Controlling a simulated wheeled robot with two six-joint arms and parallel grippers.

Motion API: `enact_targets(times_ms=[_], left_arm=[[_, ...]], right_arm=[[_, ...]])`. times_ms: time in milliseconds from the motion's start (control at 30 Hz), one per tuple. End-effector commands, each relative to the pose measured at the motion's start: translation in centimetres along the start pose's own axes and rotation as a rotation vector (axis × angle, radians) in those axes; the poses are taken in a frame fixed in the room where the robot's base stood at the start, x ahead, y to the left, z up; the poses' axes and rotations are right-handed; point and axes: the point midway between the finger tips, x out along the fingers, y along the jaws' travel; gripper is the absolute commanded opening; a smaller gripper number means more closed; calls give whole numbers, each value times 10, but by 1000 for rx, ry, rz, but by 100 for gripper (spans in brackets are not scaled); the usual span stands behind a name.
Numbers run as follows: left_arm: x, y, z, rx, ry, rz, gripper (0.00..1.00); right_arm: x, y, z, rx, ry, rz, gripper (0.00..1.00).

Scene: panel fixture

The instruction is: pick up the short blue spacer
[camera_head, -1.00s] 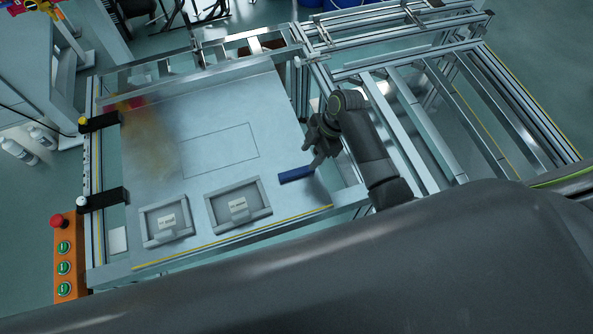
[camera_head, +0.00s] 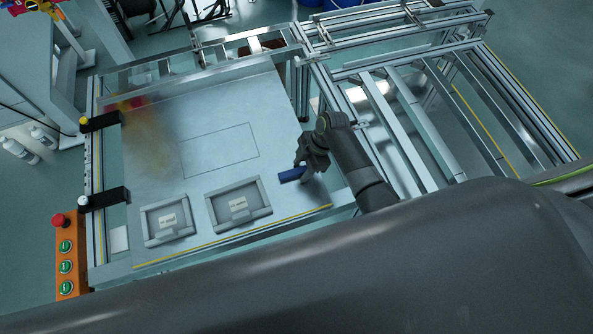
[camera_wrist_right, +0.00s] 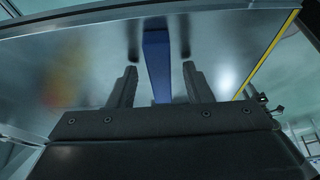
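The short blue spacer (camera_head: 292,174) lies on the metal panel, to the right of the two grey trays in the head view. In the right wrist view the spacer (camera_wrist_right: 157,62) runs between the two fingers, with a visible gap on each side. My right gripper (camera_head: 305,170) is open at the spacer and hides its right end in the head view. In the right wrist view the right gripper's fingers (camera_wrist_right: 160,78) straddle the spacer without visibly touching it. My left gripper does not show in these frames.
Two grey labelled trays (camera_head: 239,220) (camera_head: 147,224) sit at the panel's front edge. A rectangle outline (camera_head: 219,150) marks the bare middle of the panel (camera_head: 200,108). Black clamps (camera_head: 103,199) stand at the left edge. An aluminium frame (camera_head: 420,120) lies to the right.

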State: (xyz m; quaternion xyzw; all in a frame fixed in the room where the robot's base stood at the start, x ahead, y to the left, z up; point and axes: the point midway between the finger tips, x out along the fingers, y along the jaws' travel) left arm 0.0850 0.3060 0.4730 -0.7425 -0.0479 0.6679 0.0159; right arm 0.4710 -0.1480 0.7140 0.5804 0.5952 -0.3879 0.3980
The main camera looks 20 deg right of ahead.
Motion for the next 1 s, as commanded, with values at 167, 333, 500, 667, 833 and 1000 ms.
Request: enact_targets(times_ms=[167,333,500,667,833,1000], left_arm=[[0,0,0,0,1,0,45],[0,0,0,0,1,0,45],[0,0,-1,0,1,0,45],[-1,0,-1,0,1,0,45],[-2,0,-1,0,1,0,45],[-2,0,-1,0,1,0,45]], right_arm=[[0,0,0,0,0,0,21],[0,0,0,0,0,0,0],[0,0,0,0,0,0,0],[-6,1,-2,-1,0,2,0],[-25,0,-10,-1,0,3,0],[-53,1,-22,-2,0,4,0]])
